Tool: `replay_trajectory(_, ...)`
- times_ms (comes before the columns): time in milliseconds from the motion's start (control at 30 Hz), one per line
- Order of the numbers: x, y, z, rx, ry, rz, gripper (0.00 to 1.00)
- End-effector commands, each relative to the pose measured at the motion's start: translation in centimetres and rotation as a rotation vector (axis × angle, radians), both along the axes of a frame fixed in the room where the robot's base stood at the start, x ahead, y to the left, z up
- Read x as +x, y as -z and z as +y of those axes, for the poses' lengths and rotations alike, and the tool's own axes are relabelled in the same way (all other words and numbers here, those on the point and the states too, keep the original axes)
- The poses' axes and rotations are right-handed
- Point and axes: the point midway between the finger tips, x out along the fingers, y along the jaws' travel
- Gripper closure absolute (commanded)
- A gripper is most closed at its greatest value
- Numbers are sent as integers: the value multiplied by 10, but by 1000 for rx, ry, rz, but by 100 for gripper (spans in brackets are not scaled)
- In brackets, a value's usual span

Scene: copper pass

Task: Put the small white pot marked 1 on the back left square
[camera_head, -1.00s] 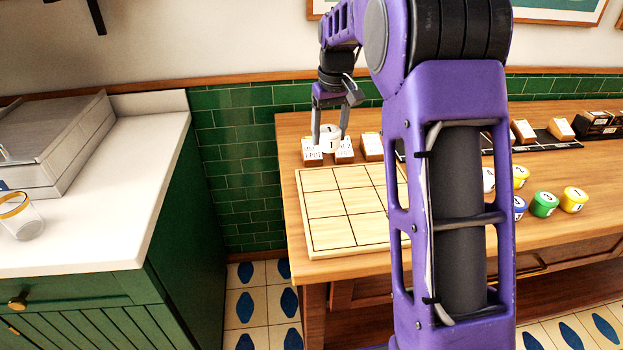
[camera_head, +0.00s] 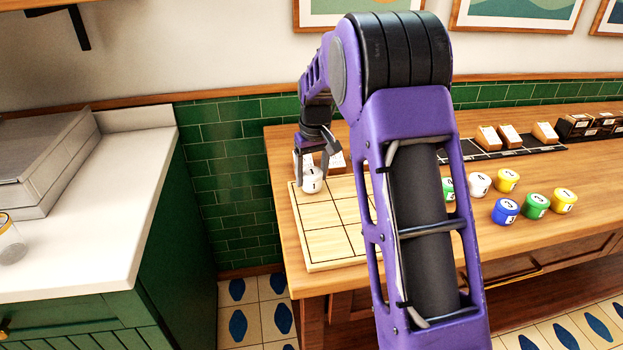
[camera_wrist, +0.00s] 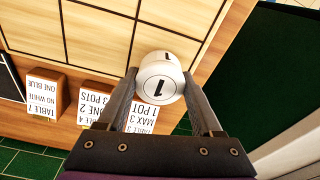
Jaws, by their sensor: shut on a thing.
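The small white pot marked 1 (camera_head: 312,182) is between the fingertips of my gripper (camera_head: 312,168), which is shut on it. My arm hides the board's right part.
Several cards on wooden blocks (camera_wrist: 46,95) stand just behind the board. A second white pot (camera_head: 479,183) stands right of my arm among yellow (camera_head: 507,180), green (camera_head: 536,205) and blue (camera_head: 506,211) pots. A glass (camera_head: 12,243) stands on the left counter (camera_head: 110,215).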

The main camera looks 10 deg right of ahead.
Motion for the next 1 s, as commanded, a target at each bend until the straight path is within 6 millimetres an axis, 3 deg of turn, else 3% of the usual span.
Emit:
replay_trajectory(467,0,12,0,0,0,-1,97)
replay_trajectory(500,0,11,0,0,0,0,28)
replay_trajectory(600,0,11,0,0,0,0,10)
replay_trajectory(667,0,11,0,0,0,0,3)
replay_trajectory(1000,0,5,0,0,-1,-2,3)
